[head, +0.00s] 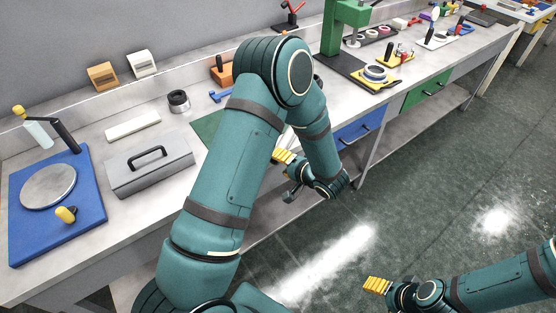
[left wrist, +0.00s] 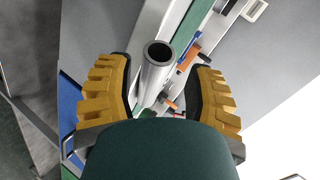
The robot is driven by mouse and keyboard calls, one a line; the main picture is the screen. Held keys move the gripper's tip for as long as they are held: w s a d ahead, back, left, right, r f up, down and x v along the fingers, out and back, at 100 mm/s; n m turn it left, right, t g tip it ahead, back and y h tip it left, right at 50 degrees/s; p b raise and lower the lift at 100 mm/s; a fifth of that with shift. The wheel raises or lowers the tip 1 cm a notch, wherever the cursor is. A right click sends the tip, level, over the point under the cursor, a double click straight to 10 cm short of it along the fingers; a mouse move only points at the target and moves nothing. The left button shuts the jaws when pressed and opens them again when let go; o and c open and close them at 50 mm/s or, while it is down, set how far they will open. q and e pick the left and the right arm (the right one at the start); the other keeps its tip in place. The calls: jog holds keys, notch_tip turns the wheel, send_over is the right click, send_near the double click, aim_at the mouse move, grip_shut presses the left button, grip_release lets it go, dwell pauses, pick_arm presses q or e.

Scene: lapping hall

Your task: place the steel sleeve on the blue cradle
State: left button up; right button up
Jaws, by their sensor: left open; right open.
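The steel sleeve (left wrist: 155,72) is a plain grey tube in the left wrist view, its open round end facing the camera. It lies between the two yellow-padded fingers of my left gripper (left wrist: 162,85), which are open with gaps at both sides. In the head view my left gripper (head: 286,173) is at the bench's front edge, and I cannot make out the sleeve there. A small blue piece (head: 221,96) on the bench, partly behind my left arm, looks like the blue cradle. My right gripper (head: 378,286) is open and empty over the floor.
A grey lidded box (head: 150,170), a blue board (head: 85,210) with a round plate, a white bar (head: 132,125) and a dark ring (head: 179,100) occupy the bench's left part. A green press (head: 342,30) stands further right. A blue drawer (head: 358,128) is below.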

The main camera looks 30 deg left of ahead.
pick_arm(q)
jog(key=v, duration=0.8)
jog(key=s+d+f+m+g+h, duration=0.1)
jog(key=s+d+f+g+h, duration=0.4)
jog(key=s, duration=0.3)
jog(key=s+d+f+g+h, duration=0.2)
jog(key=s+f+g+h, duration=0.15)
jog(key=s+f, duration=0.45)
jog(key=d+n+t+h, duration=0.1)
jog(key=t+h, duration=0.1)
jog(key=w+d+n+t+h, duration=0.1)
jog(key=d+t+h, duration=0.1)
jog(key=h, duration=0.1)
jog(key=d+f+n+t+h, duration=0.1)
jog(key=d+t+h, duration=0.1)
jog(key=shift+w+d+p, duration=0.15)
jog(key=shift+w+p, duration=0.05)
jog(key=shift+p, duration=0.1)
